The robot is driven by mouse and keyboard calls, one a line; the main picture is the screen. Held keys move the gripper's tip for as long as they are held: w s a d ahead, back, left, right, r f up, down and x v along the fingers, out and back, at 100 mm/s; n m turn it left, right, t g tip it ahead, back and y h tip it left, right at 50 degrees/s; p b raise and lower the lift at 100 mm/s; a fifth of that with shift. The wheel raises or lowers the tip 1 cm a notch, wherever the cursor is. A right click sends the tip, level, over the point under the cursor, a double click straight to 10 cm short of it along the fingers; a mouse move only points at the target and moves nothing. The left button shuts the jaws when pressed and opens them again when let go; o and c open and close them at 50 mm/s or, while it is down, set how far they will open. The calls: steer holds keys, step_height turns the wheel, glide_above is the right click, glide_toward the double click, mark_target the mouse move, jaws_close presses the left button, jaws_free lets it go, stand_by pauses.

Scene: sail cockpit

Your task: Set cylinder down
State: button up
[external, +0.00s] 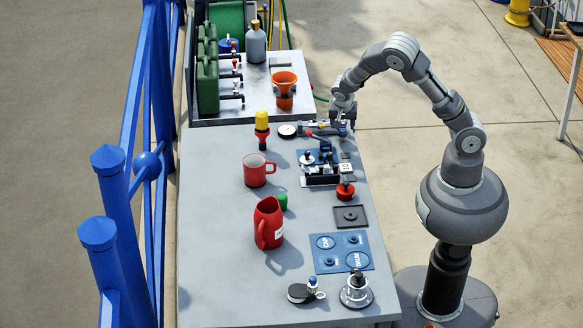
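My gripper (342,124) points down at the far right edge of the grey table (215,250), beside a small tool with blue and red parts (316,135). Its fingers are too small and too covered to tell whether they are open or shut, and I cannot make out a cylinder in them. A small green cylinder (282,201) stands on the table, partly behind the red jug (268,224). A blue mat (325,265) with round marked spots lies near the right edge. A dark square pad (350,217) lies just beyond it.
A red mug (254,171), a yellow-topped red item (262,130) and a black fixture (320,173) with a red knob (345,191) stand on the table. A silver winch (356,292) is at the near end. Blue railing (112,200) borders the left. The table's near left is clear.

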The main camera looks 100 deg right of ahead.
steer(key=s+p+v, duration=0.1)
steer(key=p+v, duration=0.4)
steer(key=v, duration=0.7)
steer(key=shift+w+r, duration=0.15)
steer(key=shift+w, duration=0.3)
steer(key=w+a+r+n+t+y, duration=0.1)
steer(key=w+a+r+n+t, duration=0.3)
steer(key=r, duration=0.5)
steer(key=w+a+r+n+t, duration=0.2)
steer(key=w+a+r+n, duration=0.15)
steer(key=w+r, duration=0.4)
steer(key=w+a+r+n+t+y, duration=0.1)
steer(key=w+a+r+n+t, duration=0.3)
steer(key=r, duration=0.6)
steer(key=s+a+r+n+t, duration=0.2)
steer(key=a+r, duration=0.3)
steer(key=r, duration=0.5)
steer(key=s+a+r+n+t+y, duration=0.1)
steer(key=s+a+r+n+t, duration=0.1)
steer(key=s+a+r, duration=0.3)
steer(key=s+a+r+n+t+y, duration=0.1)
steer(key=s+a+r+n+t, duration=0.1)
steer(key=r, duration=1.2)
steer(key=s+a+n, duration=0.1)
steer(key=a+n, duration=0.1)
steer(key=a, duration=0.1)
steer(key=shift+s+a+r+n, duration=0.25)
steer(key=shift+a+r+n, duration=0.05)
steer(key=shift+a+n, duration=0.05)
